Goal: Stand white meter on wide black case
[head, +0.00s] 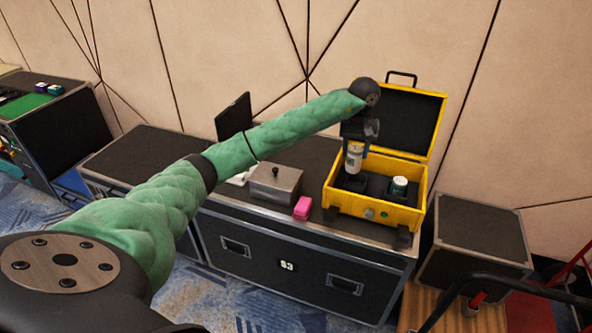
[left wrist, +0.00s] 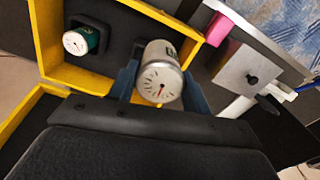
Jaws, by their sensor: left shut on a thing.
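The white meter (head: 354,160) is a pale cylinder with a round dial on its end, which faces the camera in the left wrist view (left wrist: 160,78). My left gripper (head: 357,148) is shut on it, with one blue finger on each side. The meter is upright at the left part of the open yellow case (head: 375,211); I cannot tell whether its bottom still sits in the foam. The wide black case (head: 312,160) is the long flight case under the yellow case, marked on its front. My right gripper is not in view.
A green and white meter (head: 399,186) sits in the yellow case's foam. A pink block (head: 303,208) and a grey metal box (head: 275,182) with a knob stand to its left on the black case. A dark screen (head: 234,117) stands behind. A smaller black case (head: 478,228) is at right.

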